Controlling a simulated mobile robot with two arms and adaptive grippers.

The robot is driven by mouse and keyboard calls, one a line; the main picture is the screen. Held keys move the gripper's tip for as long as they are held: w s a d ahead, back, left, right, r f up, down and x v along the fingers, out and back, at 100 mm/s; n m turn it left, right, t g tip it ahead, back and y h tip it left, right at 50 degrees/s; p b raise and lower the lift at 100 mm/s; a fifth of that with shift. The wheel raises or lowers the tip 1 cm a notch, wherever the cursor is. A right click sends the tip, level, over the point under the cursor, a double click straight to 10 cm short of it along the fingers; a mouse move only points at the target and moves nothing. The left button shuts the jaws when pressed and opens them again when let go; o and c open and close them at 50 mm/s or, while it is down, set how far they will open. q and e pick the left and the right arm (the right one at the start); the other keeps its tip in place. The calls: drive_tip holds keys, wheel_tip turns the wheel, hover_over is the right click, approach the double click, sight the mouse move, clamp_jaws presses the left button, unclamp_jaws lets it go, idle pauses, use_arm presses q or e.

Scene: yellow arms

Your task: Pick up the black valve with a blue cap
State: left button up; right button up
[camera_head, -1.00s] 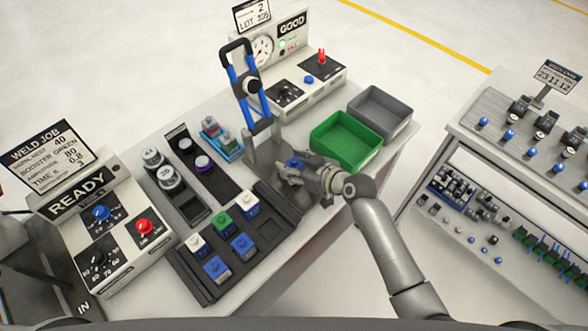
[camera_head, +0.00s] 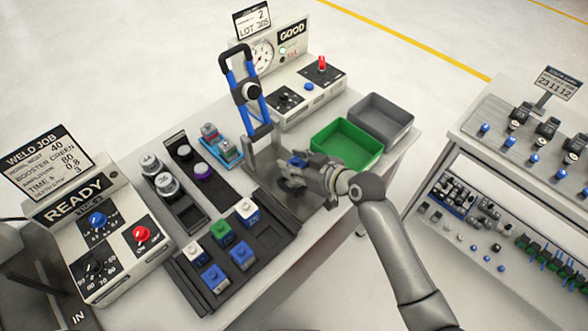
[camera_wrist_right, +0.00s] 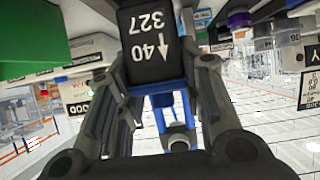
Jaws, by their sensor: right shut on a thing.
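My right gripper (camera_head: 288,178) is beside the base of the blue-handled press, left of the green bin. A small blue part (camera_head: 297,161), probably the valve's blue cap, shows at its fingers. In the right wrist view the gripper (camera_wrist_right: 150,85) is shut on a black valve (camera_wrist_right: 152,45), a block with white "40 327" and an arrow. The gripper hides most of the valve in the head view. I cannot tell whether the valve touches the press plate. My left gripper is not in view.
The press (camera_head: 252,95) stands close to the gripper. A green bin (camera_head: 345,165) and a grey bin (camera_head: 392,137) are to the right. A black rack (camera_head: 255,265) with several blue, white and green blocks lies in front. A shelf (camera_head: 455,135) stands at the right.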

drive_tip(key=s+a+r+b+v, duration=0.1)
drive_tip(key=s+a+b+v, duration=0.15)
drive_tip(key=v, duration=1.25)
drive_tip(key=w+d+f+m+t+h+b, duration=0.1)
drive_tip(key=w+d+f+b, duration=0.1)
drive_tip(key=w, duration=0.5)
drive_tip(key=w+d+f+m+h+b, duration=0.1)
drive_tip(key=w+d+f+m+b, duration=0.1)
drive_tip(key=w, duration=0.5)
drive_tip(key=w+d+f+m+t+h+b, duration=0.1)
drive_tip(key=w+d+f+b, duration=0.2)
drive_tip(key=w+f, duration=0.2)
drive_tip(key=shift+w+d+f+m+t+h, duration=0.15)
drive_tip(key=shift+w+d+h, duration=0.05)
drive_tip(key=shift+w, duration=0.6)
drive_tip(key=shift+w+d+f+m+t+h, duration=0.15)
drive_tip(key=shift+w+d+h, duration=0.05)
drive_tip(key=shift+w, duration=0.6)
wheel_tip(320, 180, down, 2)
drive_tip(key=shift+f, duration=0.55)
drive_tip(key=shift+f, duration=0.1)
